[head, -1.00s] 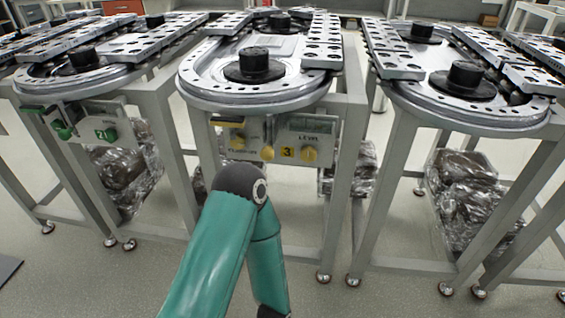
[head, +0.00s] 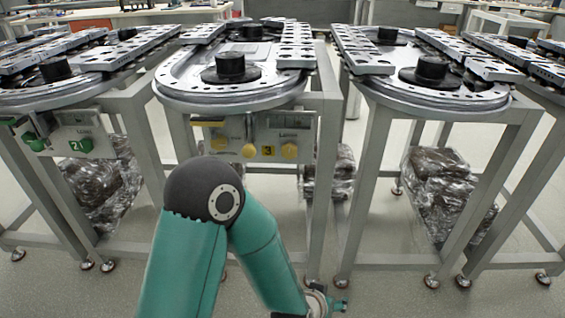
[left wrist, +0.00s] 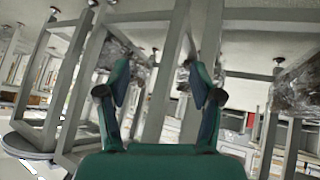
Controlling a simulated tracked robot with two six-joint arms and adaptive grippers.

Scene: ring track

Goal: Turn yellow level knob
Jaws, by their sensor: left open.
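The yellow level knob (head: 289,151) sits under the LEVEL label on the front panel of the middle ring track (head: 180,92), right of the yellow number 3 plate (head: 268,152). Two more yellow knobs (head: 249,151) are on the same panel to its left. My left arm rises in front of the table and bends down to the right. Part of my left gripper (head: 327,303) shows at the bottom edge, well below the knob. In the left wrist view, my left gripper (left wrist: 158,95) is open with nothing between its fingers. My right gripper is out of view.
A neighbouring track with green knobs (head: 36,144) stands left, another track (head: 440,100) right. Grey table legs (head: 325,200) stand near my arm. Wrapped bundles (head: 440,185) sit under the tables. Floor in front is clear.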

